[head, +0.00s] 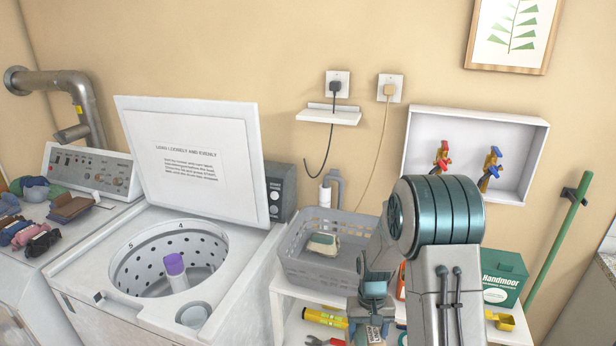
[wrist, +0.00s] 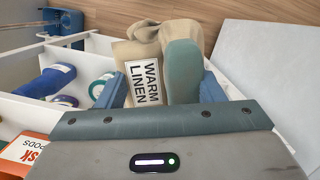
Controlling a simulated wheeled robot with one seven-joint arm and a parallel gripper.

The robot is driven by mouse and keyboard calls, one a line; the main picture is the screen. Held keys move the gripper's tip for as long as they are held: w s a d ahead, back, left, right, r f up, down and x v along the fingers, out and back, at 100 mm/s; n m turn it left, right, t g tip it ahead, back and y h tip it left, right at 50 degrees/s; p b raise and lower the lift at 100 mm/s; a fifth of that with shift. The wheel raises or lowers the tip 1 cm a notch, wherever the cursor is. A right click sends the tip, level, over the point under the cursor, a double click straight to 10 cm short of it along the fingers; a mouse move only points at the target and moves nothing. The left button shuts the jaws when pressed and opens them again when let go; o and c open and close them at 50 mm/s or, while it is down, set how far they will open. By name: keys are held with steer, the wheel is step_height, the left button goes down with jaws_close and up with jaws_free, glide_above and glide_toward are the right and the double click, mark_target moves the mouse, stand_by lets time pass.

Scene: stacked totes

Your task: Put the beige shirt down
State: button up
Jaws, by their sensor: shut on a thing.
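My gripper (wrist: 159,88) has its two blue fingers on either side of a soft beige bundle, which I take as the beige shirt (wrist: 140,50). A rounded teal part (wrist: 182,72) and a white "WARM LINEN" label (wrist: 144,83) show with it between the fingers. The gripper body hides the lower part of the bundle. In the head view my gripper is low beside the grey basket, and I cannot make out the held shirt there.
The grey basket (head: 300,262) on the white shelf unit holds a small beige and green item (head: 323,243). The washer (head: 95,262) stands open with a purple-topped post. Folded clothes (head: 40,238) lie at the left. An orange box (wrist: 28,152) and bottles (wrist: 48,82) are near my gripper.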

step_height(320, 180, down, 9)
steer(key=b, duration=0.8)
steer(key=shift+f, duration=0.2)
steer(key=shift+d, duration=0.1)
